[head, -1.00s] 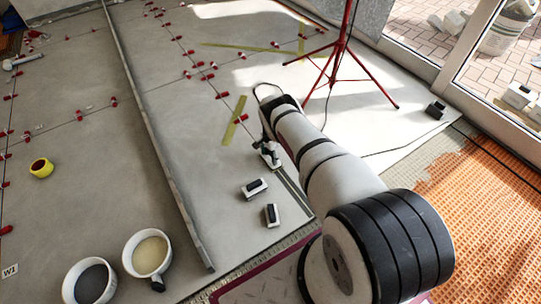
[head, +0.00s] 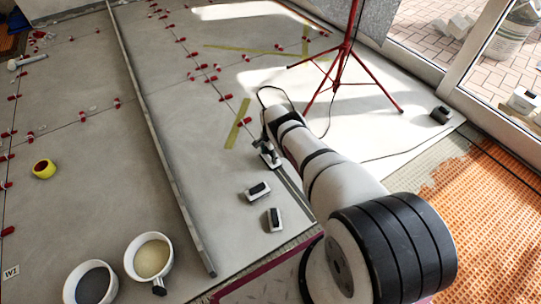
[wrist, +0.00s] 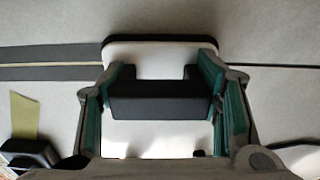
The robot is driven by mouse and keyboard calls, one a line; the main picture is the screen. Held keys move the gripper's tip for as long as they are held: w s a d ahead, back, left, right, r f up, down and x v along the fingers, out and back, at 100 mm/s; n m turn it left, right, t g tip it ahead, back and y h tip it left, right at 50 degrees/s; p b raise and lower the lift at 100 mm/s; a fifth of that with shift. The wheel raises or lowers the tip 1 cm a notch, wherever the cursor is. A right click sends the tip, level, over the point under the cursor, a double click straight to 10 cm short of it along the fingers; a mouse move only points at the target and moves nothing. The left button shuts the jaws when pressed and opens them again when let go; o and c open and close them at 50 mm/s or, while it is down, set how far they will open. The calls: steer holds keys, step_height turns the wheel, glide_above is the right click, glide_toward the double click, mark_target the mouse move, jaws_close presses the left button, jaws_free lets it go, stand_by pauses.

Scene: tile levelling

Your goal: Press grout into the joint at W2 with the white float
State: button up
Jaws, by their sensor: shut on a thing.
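The white float (wrist: 160,55) has a white plate with a dark edge and a black handle. My gripper (wrist: 163,82) is shut on that handle, with one green-lined finger at each side. In the wrist view the float lies across a pale joint (wrist: 50,64) between two dark grey bands, hiding the stretch beneath it. In the head view the held float (head: 270,158) is low at the floor, beside the end of two dark strips (head: 290,188). I cannot tell whether its plate touches the tiles. No W2 label is readable.
Two white blocks with black tops (head: 258,191) (head: 275,219) lie nearby. A tub of pale material (head: 151,258) and a tub of dark material (head: 92,284) stand at lower left. A long bar (head: 160,140) crosses the tiles. A red tripod (head: 345,70) stands behind.

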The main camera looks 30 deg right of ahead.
steer(key=shift+r, duration=0.1)
step_height(320, 180, up, 8)
steer(key=p, duration=0.7)
